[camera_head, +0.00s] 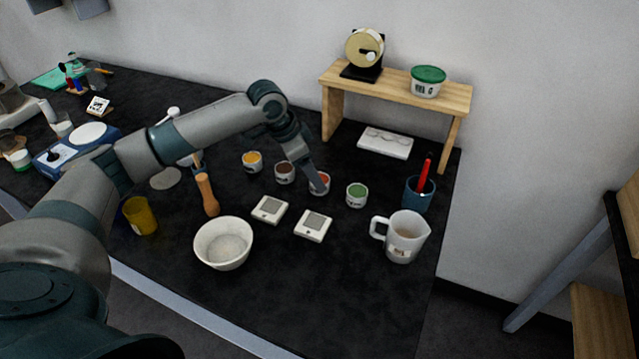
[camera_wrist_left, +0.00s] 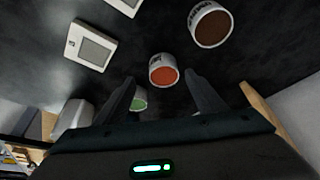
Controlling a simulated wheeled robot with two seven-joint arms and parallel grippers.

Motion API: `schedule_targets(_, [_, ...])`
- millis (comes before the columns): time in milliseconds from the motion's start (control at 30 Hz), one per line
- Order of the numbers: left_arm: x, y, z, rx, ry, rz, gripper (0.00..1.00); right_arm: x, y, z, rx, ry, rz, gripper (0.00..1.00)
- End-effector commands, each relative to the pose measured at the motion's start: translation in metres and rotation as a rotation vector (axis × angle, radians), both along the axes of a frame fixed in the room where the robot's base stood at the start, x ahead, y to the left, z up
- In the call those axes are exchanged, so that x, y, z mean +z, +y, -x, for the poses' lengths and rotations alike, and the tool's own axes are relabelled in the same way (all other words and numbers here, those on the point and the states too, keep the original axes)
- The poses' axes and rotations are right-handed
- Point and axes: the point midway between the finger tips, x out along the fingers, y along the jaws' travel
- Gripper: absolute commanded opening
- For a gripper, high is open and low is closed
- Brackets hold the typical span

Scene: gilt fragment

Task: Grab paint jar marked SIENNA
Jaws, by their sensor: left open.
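Several small paint jars stand in a row on the black table: a yellow one (camera_head: 252,161), a brown one (camera_head: 285,173), an orange-red one (camera_head: 321,183) and a green one (camera_head: 357,195). Their labels are too small to read, so I cannot tell which is marked SIENNA. My left gripper (camera_head: 317,184) is open, pointing down at the orange-red jar and partly covering it. In the left wrist view, the orange-red jar (camera_wrist_left: 163,70) shows just beyond the gap between the open fingertips (camera_wrist_left: 160,78). The brown jar (camera_wrist_left: 211,25) is to the upper right, and the green jar (camera_wrist_left: 139,99) is partly hidden behind a finger.
Two pale square devices (camera_head: 269,210) (camera_head: 313,226) and a white bowl (camera_head: 223,261) lie nearer the front. A white jug (camera_head: 403,238) and a blue cup (camera_head: 419,196) stand right. A wooden shelf (camera_head: 399,87) stands behind the jars.

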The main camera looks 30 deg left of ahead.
Motion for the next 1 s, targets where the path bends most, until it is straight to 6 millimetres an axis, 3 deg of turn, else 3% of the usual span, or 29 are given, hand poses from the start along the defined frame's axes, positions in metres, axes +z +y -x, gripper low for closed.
schedule_targets(267, [-0.022,-0.006,-0.017,0.001,0.004,0.000,0.64,0.017,0.003,-0.001,0.002,-0.002,-0.002,0.31])
schedule_targets(500, [-0.043,-0.010,-0.022,0.001,0.002,-0.001,0.64,0.020,0.006,-0.001,0.001,-0.002,-0.006,0.31])
schedule_targets(967, [-0.044,-0.011,-0.022,0.000,0.001,-0.001,0.64,0.020,0.006,0.000,0.000,-0.001,-0.006,0.31])
schedule_targets(1000, [-0.044,-0.011,-0.022,0.000,0.001,-0.001,0.56,0.020,0.006,0.000,0.000,-0.001,-0.006,0.31])
